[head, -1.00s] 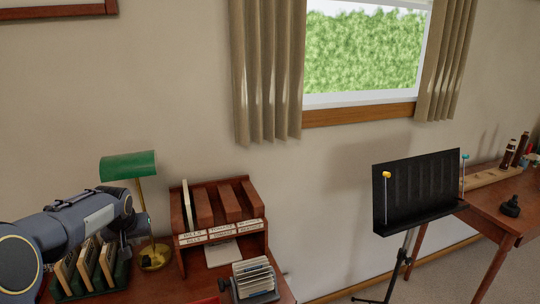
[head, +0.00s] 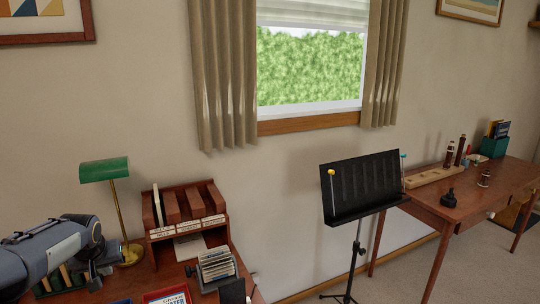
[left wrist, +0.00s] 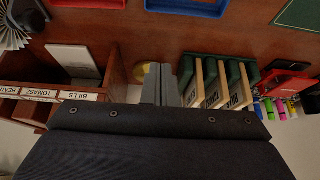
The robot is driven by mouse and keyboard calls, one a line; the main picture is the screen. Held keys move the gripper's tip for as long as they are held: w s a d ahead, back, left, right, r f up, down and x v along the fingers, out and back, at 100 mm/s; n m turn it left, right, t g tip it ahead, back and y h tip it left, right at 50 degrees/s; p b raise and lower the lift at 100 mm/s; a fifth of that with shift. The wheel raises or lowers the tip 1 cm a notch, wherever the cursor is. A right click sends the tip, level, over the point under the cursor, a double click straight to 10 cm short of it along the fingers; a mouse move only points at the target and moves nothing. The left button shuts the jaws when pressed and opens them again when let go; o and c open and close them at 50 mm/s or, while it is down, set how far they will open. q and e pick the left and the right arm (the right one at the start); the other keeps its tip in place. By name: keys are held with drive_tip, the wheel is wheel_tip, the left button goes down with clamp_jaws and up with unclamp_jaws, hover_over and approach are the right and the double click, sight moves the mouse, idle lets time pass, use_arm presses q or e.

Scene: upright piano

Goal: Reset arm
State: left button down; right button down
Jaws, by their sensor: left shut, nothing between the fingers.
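My left gripper (left wrist: 160,84) shows in the left wrist view with its two grey fingers together and nothing between them. It is above the desk, between the wooden letter sorter (left wrist: 110,78) and a green rack (left wrist: 215,64) holding several upright cards or books. In the head view my left arm comes in from the lower left, and the left gripper (head: 93,277) hangs near the green desk lamp (head: 104,169) and the sorter (head: 190,213). My right gripper is not in view.
A card file (head: 216,268) stands on the desk by the sorter. A black music stand (head: 361,185) is right of the desk. A second table (head: 470,190) with bottles and a wooden rack stands further right. Bright markers (left wrist: 280,108) lie beside the green rack.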

use_arm(q)
drive_tip(key=s+d+r+m+h+p, duration=0.1)
drive_tip(key=s+d+r+h+p, duration=0.1)
drive_tip(key=s+d+r, duration=0.35)
drive_tip(key=s+d+r+m+h+p, duration=0.1)
drive_tip(key=s+d+r+h, duration=0.1)
drive_tip(key=s+d, duration=0.6)
drive_tip(key=s+d+f+m+h+p, duration=0.1)
drive_tip(key=s+d+m+h+p, duration=0.1)
drive_tip(key=s+d, duration=0.9)
drive_tip(key=s, duration=0.4)
drive_tip(key=shift+s+d+f+t+p, duration=0.15)
drive_tip(key=shift+s+d+t+p, duration=0.1)
drive_tip(key=shift+s+t+p, duration=0.05)
